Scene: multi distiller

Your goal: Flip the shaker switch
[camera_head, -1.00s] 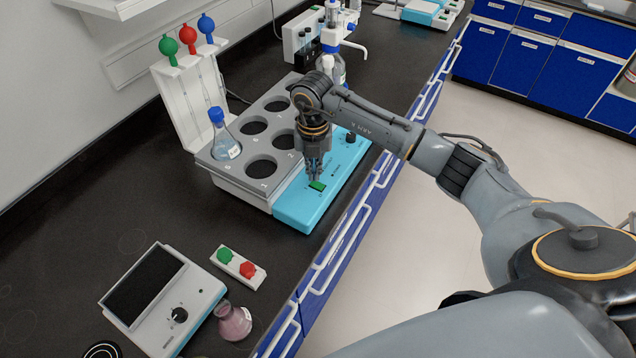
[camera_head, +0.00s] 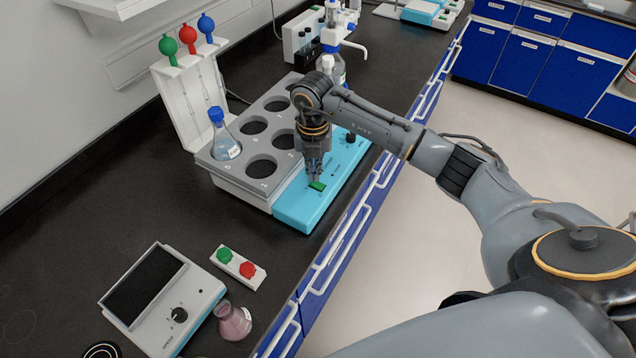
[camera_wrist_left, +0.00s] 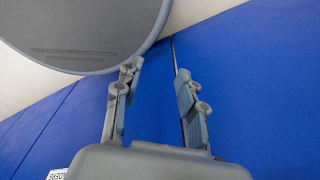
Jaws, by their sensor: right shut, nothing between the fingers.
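The shaker (camera_head: 222,172) is a grey block with round wells and a blue control panel (camera_head: 298,214) on its right side, in the head view. Its green switch (camera_head: 318,186) sits on the panel near the front end. My right gripper (camera_head: 314,181) points down with its fingertips right at the switch; the fingers are shut with nothing between them. I cannot tell whether they touch the switch. My left gripper (camera_wrist_left: 155,95) shows only in the left wrist view, with its fingers apart and nothing between them.
A blue-capped flask (camera_head: 222,140) stands in one well. A black knob (camera_head: 350,137) is farther back on the panel. A white rack (camera_head: 190,95) with coloured bulbs stands behind. A device with a dark plate (camera_head: 145,285), a red-green button box (camera_head: 238,266) and a pink flask (camera_head: 233,320) are nearer.

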